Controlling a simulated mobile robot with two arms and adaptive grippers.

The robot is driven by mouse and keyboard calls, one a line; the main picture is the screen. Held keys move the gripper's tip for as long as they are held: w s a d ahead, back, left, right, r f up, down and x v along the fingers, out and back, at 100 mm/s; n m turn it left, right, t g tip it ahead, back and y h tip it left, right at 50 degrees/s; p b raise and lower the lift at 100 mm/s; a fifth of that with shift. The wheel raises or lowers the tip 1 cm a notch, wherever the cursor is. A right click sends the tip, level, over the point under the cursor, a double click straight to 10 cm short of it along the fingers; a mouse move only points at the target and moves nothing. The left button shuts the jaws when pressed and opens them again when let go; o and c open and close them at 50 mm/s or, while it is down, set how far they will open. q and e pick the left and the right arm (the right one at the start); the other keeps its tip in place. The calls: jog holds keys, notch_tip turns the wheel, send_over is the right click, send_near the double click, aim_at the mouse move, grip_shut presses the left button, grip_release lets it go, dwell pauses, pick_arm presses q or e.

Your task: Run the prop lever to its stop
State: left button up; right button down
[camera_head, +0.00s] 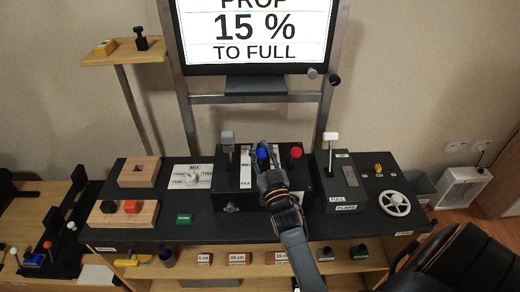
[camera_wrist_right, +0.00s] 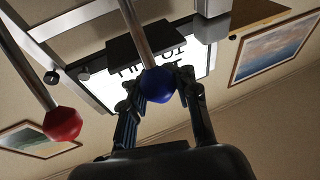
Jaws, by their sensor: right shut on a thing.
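The blue-knobbed lever (camera_head: 263,154) stands in the middle of the black lever box (camera_head: 232,199). My right gripper (camera_head: 263,158) is around its knob, fingers on either side. In the right wrist view the blue knob (camera_wrist_right: 158,85) sits between the two fingertips of my right gripper (camera_wrist_right: 160,82), on a metal shaft. The screen (camera_head: 254,28) reads "PROP 15 % TO FULL". The base of the lever and part of its slot are hidden by my gripper. My left gripper is not in view.
A red-knobbed lever (camera_head: 296,152) stands close on the right, a grey-handled lever (camera_head: 227,139) on the left. Further right are a white-handled flaps lever (camera_head: 331,137) and a white wheel (camera_head: 396,204).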

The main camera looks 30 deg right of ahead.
jog(key=c, duration=1.3)
grip_release()
jog(key=shift+s+a+f, duration=0.15)
jog(key=shift+s+f, duration=0.2)
jog(key=shift+f, duration=0.45)
jog(key=o, duration=0.3)
jog(key=shift+s+r, duration=0.25)
jog(key=shift+s+a+r, duration=0.1)
jog(key=shift+s+r, duration=0.05)
jog(key=shift+r, duration=0.05)
jog(key=shift+s+f, duration=0.15)
jog(key=shift+f, duration=0.1)
jog(key=v, duration=0.7)
jog(key=shift+a+r, duration=0.1)
jog(key=shift+r, duration=0.15)
